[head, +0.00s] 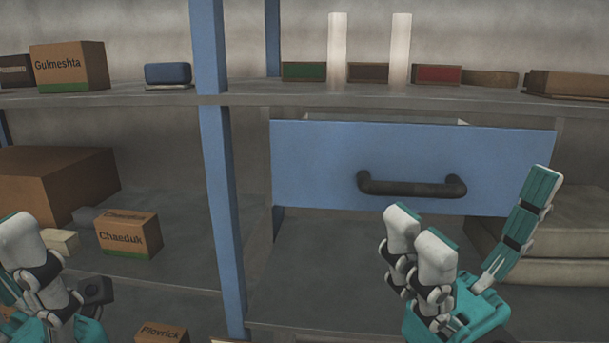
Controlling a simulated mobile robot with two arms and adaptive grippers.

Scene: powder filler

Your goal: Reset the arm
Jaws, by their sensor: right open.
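My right gripper (478,232) is in front of the shelf unit at the lower right, its fingers pointing up and spread wide apart. It is open and empty, below and in front of the blue drawer (315,165). The drawer's dark handle (411,189) is just above its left fingers, and I see no grip on it. My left gripper (38,265) is at the lower left edge, partly cut off by the frame. Its finger opening cannot be made out.
A blue upright post (222,200) divides the shelves. A Chaeduk box (128,236) and a large brown box (62,182) stand on the left shelf. A Gulmeshta box (69,68) stands on the upper shelf. White bags (560,240) lie behind my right gripper.

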